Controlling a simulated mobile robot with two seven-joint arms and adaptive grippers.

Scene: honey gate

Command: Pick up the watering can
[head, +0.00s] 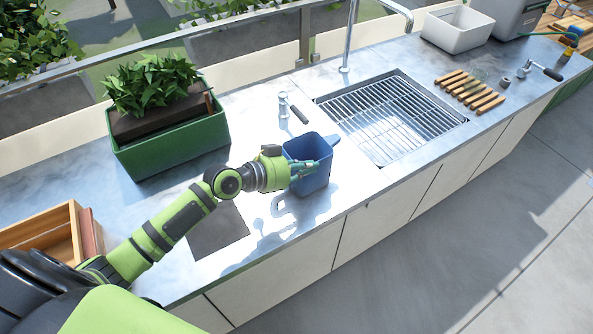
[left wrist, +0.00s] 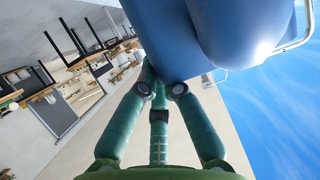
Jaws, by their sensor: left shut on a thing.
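The blue watering can (head: 312,177) stands roughly upright over the front part of the metal counter, left of the sink, with a blue part sticking out to its right. My left gripper (head: 302,171) comes in from the left and is shut on the can's side. In the left wrist view the blue can (left wrist: 170,40) fills the top, and the green fingers (left wrist: 158,95) reach up to it. Whether the can's base touches the counter I cannot tell; a shadow falls on the counter below it. My right gripper is not in view.
A green planter (head: 175,143) stands behind my arm and a wooden crate (head: 40,237) at the left. A small metal tap-like piece (head: 284,106) lies behind the can. The sink with its rack (head: 390,115) is to the right. The counter's front edge is close to the can.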

